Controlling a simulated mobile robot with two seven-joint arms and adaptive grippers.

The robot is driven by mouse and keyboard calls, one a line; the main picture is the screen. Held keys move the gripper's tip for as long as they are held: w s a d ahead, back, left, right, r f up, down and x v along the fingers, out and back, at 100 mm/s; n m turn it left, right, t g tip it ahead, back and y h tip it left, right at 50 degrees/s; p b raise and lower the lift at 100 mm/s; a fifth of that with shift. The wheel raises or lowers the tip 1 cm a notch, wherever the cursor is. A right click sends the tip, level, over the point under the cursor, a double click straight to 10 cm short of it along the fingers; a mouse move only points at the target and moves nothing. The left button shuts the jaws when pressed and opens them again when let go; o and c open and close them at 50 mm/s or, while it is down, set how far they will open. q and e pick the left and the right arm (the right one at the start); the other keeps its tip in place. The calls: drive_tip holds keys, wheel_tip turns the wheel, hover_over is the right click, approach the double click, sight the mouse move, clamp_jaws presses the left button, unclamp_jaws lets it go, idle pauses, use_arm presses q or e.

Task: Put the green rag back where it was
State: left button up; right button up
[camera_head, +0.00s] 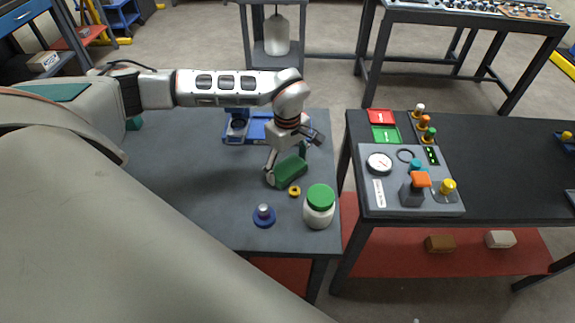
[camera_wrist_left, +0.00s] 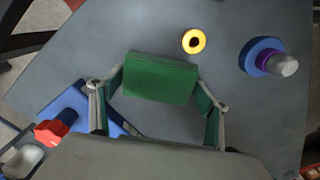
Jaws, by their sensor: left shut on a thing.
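The green rag (camera_head: 291,172) is a folded, block-like dark green bundle over the grey table on the left. My left gripper (camera_head: 287,168) reaches down from above and is shut on it, one finger at each end. In the left wrist view the rag (camera_wrist_left: 160,79) sits between the two fingertips (camera_wrist_left: 160,86). Whether it rests on the table top or hangs just above it, I cannot tell. My right gripper is not in view.
Close to the rag are a yellow ring (camera_head: 295,191), a blue round base with a peg (camera_head: 264,215) and a white jar with green lid (camera_head: 319,207). A blue fixture (camera_head: 236,130) stands behind. A gap separates the right table (camera_head: 500,170).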

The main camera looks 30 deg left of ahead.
sight(288, 167)
use_arm(q)
drive_tip(key=shift+f, duration=0.15)
drive_tip(key=o, duration=1)
wheel_tip(288, 167, up, 12)
drive_tip(key=shift+r, duration=0.2)
idle(0.4)
